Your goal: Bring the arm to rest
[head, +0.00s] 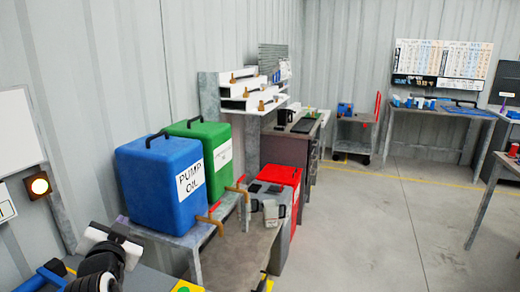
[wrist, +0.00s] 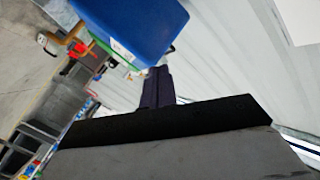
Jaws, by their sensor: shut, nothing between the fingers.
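My gripper (wrist: 158,72) shows in the wrist view as two dark fingers pressed together, with nothing between them. Beyond the fingertips is the blue pump oil container (wrist: 130,25), apparently apart from them. In the head view, dark and grey parts that look like my arm (head: 98,265) show at the lower left, in front of the blue container (head: 150,190). The fingertips cannot be made out clearly there.
A green container (head: 215,150) stands behind the blue one on a metal stand with brass-coloured taps. A red-topped bin (head: 281,176) is beside it. A wall lamp (head: 39,186) glows at left. Open floor (head: 380,230) lies at right.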

